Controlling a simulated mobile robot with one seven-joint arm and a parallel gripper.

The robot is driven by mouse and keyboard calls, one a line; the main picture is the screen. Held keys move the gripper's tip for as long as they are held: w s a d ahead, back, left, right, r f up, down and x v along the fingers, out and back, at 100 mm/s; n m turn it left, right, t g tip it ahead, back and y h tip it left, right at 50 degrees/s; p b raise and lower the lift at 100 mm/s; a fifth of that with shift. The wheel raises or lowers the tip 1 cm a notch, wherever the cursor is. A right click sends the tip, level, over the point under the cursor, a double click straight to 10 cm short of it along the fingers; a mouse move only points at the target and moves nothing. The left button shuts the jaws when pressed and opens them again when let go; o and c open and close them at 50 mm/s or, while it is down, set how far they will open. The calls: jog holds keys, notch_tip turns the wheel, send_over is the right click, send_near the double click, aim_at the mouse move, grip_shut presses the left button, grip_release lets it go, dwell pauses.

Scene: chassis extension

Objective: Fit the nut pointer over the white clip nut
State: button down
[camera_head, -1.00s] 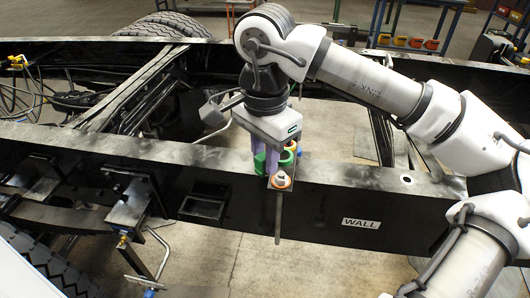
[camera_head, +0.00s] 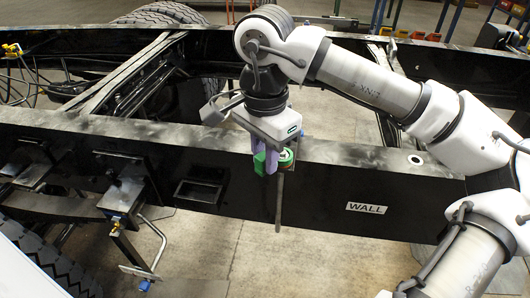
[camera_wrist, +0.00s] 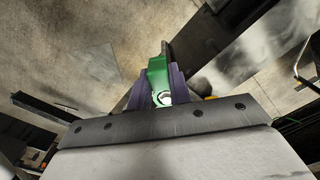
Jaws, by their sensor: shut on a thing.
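My gripper (camera_head: 264,160) has purple fingers and hangs over the near black rail, left of the WALL label. It is shut on a green piece (camera_head: 271,163), which seems to be the nut pointer. In the wrist view the green piece (camera_wrist: 156,74) sits between both purple fingers, with a pale ring at its near end. A dark rod (camera_head: 279,205) points down below the gripper in front of the rail's side. A small white ring (camera_head: 415,159), possibly the white clip nut, lies on the rail's top to the right, apart from my gripper.
The near black rail (camera_head: 340,150) runs across the view, with a WALL label (camera_head: 366,208) on its side. Brackets (camera_head: 125,190) stick out at left. A small yellow thing (camera_wrist: 211,98) shows beside the fingers. Floor is open in front of the rail.

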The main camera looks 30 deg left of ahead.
jog(key=shift+f, duration=0.1)
jog(key=c, duration=1.2)
grip_release()
notch_tip(320, 180, up, 14)
jog(key=shift+f, duration=0.1)
